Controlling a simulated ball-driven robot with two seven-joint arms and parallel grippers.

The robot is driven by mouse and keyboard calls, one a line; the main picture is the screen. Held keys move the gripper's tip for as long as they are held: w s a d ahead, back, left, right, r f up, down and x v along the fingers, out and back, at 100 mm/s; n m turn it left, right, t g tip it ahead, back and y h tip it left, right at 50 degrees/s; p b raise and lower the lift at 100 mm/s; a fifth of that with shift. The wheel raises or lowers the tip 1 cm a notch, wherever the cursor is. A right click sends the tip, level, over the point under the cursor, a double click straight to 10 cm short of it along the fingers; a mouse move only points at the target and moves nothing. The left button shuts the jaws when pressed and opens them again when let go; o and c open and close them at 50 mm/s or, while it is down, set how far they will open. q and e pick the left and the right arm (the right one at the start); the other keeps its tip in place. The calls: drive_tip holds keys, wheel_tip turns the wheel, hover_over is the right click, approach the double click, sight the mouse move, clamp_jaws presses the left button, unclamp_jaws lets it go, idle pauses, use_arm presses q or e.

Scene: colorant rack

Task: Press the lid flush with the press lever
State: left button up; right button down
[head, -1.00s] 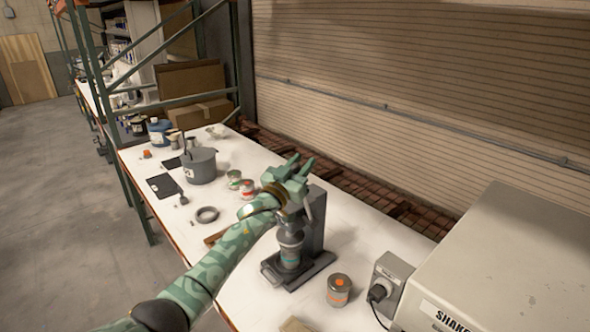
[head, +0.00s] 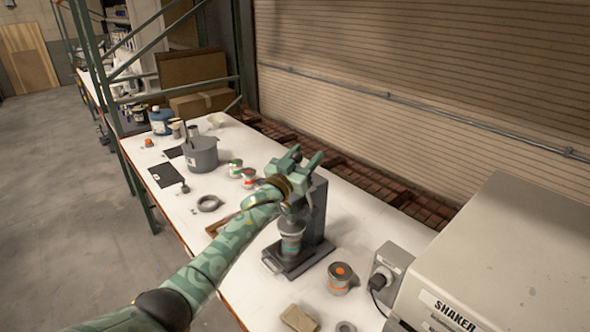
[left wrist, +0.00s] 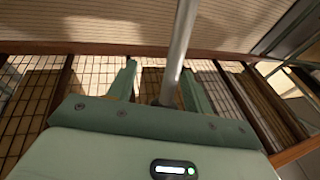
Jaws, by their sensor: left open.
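The dark grey lid press (head: 318,215) stands on the white bench. A can (head: 291,240) sits upright on its base under the press head; its lid is hidden by the press head and my arm. My left gripper (head: 303,158) is open above the top of the press. In the left wrist view a grey metal rod, apparently the press lever (left wrist: 180,50), rises between the two open fingers (left wrist: 162,85). I cannot tell whether either finger touches it. My right gripper is not in view.
A can with an orange mark (head: 340,277), a control box (head: 390,266) and the big shaker (head: 500,260) stand right of the press. A grey pot (head: 201,156), a ring (head: 209,203) and small cans (head: 249,177) lie left. A shutter wall (head: 420,80) is behind.

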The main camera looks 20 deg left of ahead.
use_arm(q)
drive_tip(key=b+v, duration=0.1)
drive_tip(key=v, duration=1.4)
drive_tip(key=shift+d+f, duration=0.15)
drive_tip(key=shift+f, duration=0.15)
drive_tip(key=shift+s, duration=0.15)
